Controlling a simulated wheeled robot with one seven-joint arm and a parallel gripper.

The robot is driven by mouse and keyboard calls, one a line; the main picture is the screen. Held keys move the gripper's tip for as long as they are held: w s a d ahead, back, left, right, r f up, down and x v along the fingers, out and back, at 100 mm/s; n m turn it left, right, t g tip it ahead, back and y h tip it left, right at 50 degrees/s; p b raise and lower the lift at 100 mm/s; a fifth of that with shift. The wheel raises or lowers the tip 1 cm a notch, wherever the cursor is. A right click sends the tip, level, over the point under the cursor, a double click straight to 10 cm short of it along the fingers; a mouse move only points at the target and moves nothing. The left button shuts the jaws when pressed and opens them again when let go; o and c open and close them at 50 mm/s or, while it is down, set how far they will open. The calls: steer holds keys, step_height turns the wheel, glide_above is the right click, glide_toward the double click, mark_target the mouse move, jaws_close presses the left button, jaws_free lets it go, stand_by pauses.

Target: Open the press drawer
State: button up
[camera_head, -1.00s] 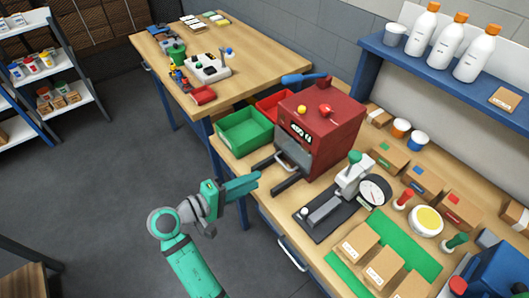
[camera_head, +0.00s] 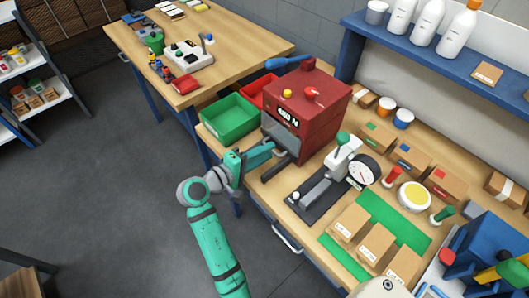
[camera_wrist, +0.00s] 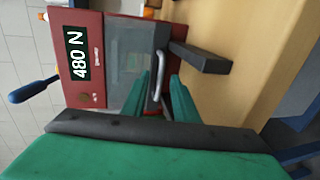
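The red press (camera_head: 305,100) stands on the workbench, with a "480 N" display; it also shows in the wrist view (camera_wrist: 82,90). In the wrist view, its grey translucent front panel (camera_wrist: 128,60) carries a curved metal handle (camera_wrist: 159,66). My gripper (camera_head: 266,150) is at the front of the press. In the wrist view, my gripper (camera_wrist: 161,80) is open, with one green finger on each side of the handle. I cannot tell whether the fingers touch it. In the head view, my gripper hides the handle.
A dark bar (camera_head: 277,168) juts from the press's front, close beside my gripper. A green bin (camera_head: 229,120) and a red bin (camera_head: 262,92) stand left of the press. A lever device with a gauge (camera_head: 330,178) stands to the right.

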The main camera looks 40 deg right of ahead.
jaws_close()
stand_by(1.5)
